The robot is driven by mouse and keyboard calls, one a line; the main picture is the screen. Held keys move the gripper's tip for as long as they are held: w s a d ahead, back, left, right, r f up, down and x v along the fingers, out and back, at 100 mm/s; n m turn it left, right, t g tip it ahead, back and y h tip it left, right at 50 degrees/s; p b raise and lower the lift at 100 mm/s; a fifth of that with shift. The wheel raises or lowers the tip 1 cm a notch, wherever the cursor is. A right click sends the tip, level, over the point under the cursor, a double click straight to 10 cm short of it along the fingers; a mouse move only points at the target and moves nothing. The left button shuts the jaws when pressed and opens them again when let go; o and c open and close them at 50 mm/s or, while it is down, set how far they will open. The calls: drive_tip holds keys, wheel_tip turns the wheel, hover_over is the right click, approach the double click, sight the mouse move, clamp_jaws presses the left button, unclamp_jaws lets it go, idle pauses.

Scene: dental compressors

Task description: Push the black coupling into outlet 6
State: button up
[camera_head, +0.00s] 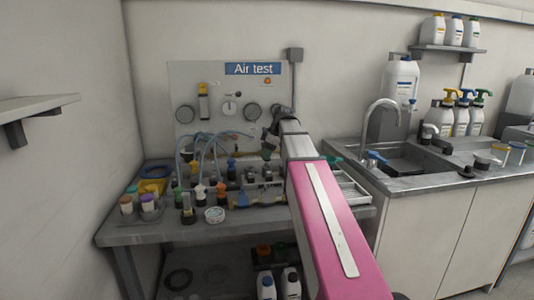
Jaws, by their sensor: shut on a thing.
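My gripper (269,144) is at the end of my arm, in front of the lower right of the Air test panel (222,95) and above the bench. It is small and dark here, and my arm partly covers it. It is shut on a small dark piece at the end of a pale blue hose (232,134), which looks like the black coupling; its outline is not clear. Below stands a row of dark fittings with coloured tops on a manifold (262,188). The outlet numbers cannot be read, so I cannot tell which is outlet 6, nor whether the piece touches one.
Several blue hoses arch over the back left of the bench (128,236). A white rack (346,187) stands right of my arm, before the sink (404,160).

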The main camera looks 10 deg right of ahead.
drive_tip(key=shift+f, duration=0.15)
drive_tip(key=shift+f, duration=1.15)
drive_tip(key=o, duration=1)
drive_tip(key=shift+r, duration=0.1)
drive_tip(key=v, duration=1)
drive_tip(key=shift+d+r, duration=0.15)
drive_tip(key=shift+r, duration=0.1)
